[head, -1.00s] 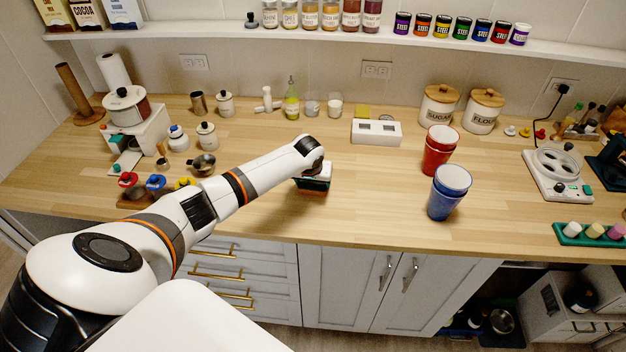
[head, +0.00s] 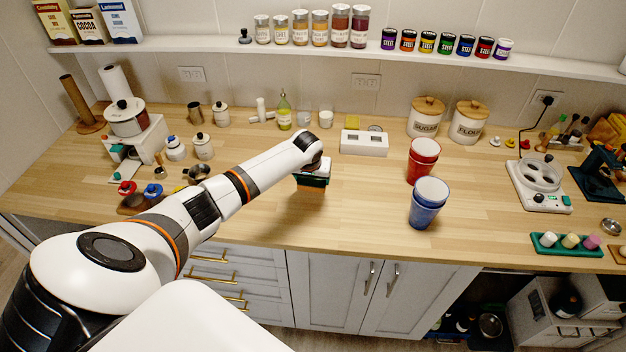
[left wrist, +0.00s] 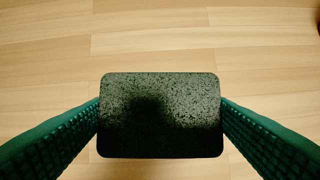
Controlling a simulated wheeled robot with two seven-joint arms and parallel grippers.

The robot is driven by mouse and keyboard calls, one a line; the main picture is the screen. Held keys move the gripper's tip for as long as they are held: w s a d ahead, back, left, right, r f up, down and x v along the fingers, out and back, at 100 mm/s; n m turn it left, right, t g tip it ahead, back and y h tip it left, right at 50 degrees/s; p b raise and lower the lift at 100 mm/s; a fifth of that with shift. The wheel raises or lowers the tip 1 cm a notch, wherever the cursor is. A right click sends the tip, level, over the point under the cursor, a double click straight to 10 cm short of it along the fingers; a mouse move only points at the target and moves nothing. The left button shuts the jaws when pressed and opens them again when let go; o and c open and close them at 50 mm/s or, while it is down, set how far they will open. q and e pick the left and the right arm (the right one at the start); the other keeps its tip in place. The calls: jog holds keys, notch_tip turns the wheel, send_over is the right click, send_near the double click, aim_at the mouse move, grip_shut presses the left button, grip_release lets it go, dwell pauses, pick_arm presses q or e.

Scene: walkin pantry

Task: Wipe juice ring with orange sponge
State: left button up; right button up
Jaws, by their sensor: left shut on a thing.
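My left gripper (head: 313,179) is over the front middle of the wooden counter. Its green fingers are shut on the orange sponge (head: 311,188), whose orange side shows below the fingers in the head view. In the left wrist view, the sponge's dark, speckled face (left wrist: 160,115) is between the two fingers. I cannot tell whether the sponge touches the counter. No juice ring is visible; the arm and sponge hide part of the wood. My right gripper is not in view.
The counter (head: 365,205) between sponge and cups is bare.

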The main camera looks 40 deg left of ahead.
pick_arm(q)
jog(key=shift+r+p, duration=0.3)
jog(key=shift+r, duration=0.45)
jog(key=shift+s+r, duration=0.15)
jog(key=shift+r, duration=0.05)
jog(key=shift+f, duration=0.1)
